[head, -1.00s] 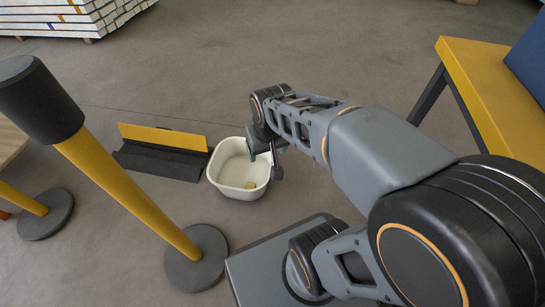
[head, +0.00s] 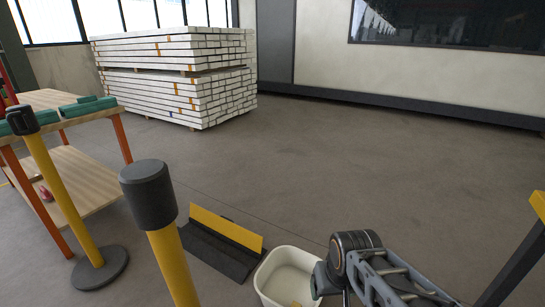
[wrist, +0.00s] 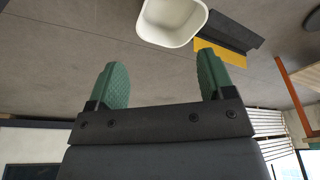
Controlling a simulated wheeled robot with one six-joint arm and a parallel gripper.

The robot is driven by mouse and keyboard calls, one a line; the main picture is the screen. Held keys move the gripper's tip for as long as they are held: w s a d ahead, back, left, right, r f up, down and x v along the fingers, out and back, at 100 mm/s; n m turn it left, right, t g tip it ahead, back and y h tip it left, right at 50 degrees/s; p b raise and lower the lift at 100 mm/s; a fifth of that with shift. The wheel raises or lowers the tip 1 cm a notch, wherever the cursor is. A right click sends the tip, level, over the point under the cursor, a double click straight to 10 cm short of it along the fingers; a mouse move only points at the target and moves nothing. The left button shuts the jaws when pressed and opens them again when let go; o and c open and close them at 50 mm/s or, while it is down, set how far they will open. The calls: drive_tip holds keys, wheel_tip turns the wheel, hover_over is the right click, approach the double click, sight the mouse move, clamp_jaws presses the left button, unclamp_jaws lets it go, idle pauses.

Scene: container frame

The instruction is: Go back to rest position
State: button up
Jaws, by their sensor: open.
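My gripper (wrist: 160,88) is open and empty in the wrist view, with its two green fingertips spread apart. A white bin (wrist: 168,38) shows beyond the fingertips in that view, with clear space between. In the head view my arm reaches in from the lower right, and its wrist end is beside the right side of the white bin (head: 285,270). A small yellowish thing lies in the bin at the bottom edge of the head view. The fingertips are not clear in the head view.
A yellow and black floor barrier (head: 225,238) stands left of the bin. Yellow posts with black tops (head: 150,195) stand at the left, near a wooden table (head: 60,165). A stack of white beams (head: 180,75) is at the back. The floor at centre right is clear.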

drive_tip(key=w+p+v, duration=0.3)
drive_tip(key=p+v, duration=0.8)
drive_tip(key=w+r+p+v, duration=0.1)
drive_tip(key=w+p+v, duration=0.1)
drive_tip(key=p+v, duration=0.9)
drive_tip(key=w+r+p+v, duration=0.1)
drive_tip(key=w+p+v, duration=0.2)
drive_tip(key=p+v, duration=0.8)
drive_tip(key=shift+s+a+r+t+p, duration=0.3)
drive_tip(key=shift+r+t, duration=0.1)
drive_tip(key=shift+r, duration=0.9)
